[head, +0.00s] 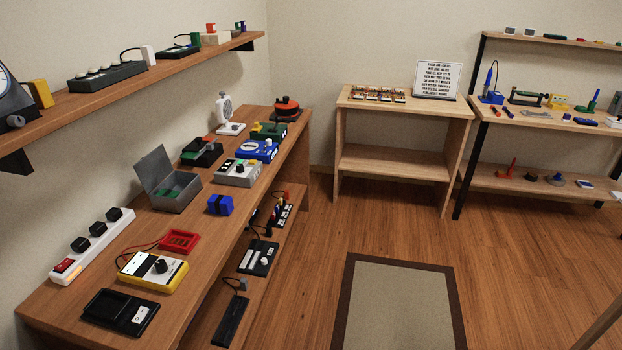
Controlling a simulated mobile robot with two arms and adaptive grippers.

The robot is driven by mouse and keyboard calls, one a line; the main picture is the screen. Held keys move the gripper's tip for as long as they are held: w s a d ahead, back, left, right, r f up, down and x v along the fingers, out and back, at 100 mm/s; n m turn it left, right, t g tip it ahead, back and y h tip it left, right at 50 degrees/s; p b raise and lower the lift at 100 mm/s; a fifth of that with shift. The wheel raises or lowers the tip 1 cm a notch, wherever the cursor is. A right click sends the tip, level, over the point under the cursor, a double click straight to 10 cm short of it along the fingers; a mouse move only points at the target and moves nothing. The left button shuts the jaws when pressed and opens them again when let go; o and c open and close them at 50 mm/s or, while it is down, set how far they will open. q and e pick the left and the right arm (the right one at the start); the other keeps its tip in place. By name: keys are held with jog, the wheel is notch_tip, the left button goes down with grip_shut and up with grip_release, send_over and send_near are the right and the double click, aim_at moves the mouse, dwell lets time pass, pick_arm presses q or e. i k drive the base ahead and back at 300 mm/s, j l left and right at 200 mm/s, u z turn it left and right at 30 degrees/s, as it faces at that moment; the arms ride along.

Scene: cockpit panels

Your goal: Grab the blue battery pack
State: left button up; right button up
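A small blue block with a dark band, which looks like the blue battery pack (220,205), sits on the left wooden workbench (190,225) near its right edge. It stands just right of an open grey metal box (175,190). Nothing touches or covers it. Neither of my grippers is in the head view.
Around it are a white-grey knob device (238,173), a blue dial device (257,150), a red tray (179,242), a yellow meter (152,270) and a white power strip (93,246). A wall shelf (150,73) overhangs the bench. Floor beside the mat (400,305) is open.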

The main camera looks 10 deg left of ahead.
aim_at(218, 204)
jog(key=i+l+z, duration=0.1)
jog(key=i, duration=0.6)
jog(key=i+l+z, duration=0.1)
jog(key=i, duration=0.6)
jog(key=i+l+u, duration=0.1)
jog(key=i+u, duration=0.15)
jog(key=u, duration=0.2)
jog(key=i+l+u, duration=0.2)
jog(key=u, duration=0.25)
jog(key=i+l+u, duration=0.3)
jog(key=u, duration=0.15)
jog(key=i+l+u, duration=0.15)
jog(key=l+u, duration=0.15)
jog(key=u, duration=0.15)
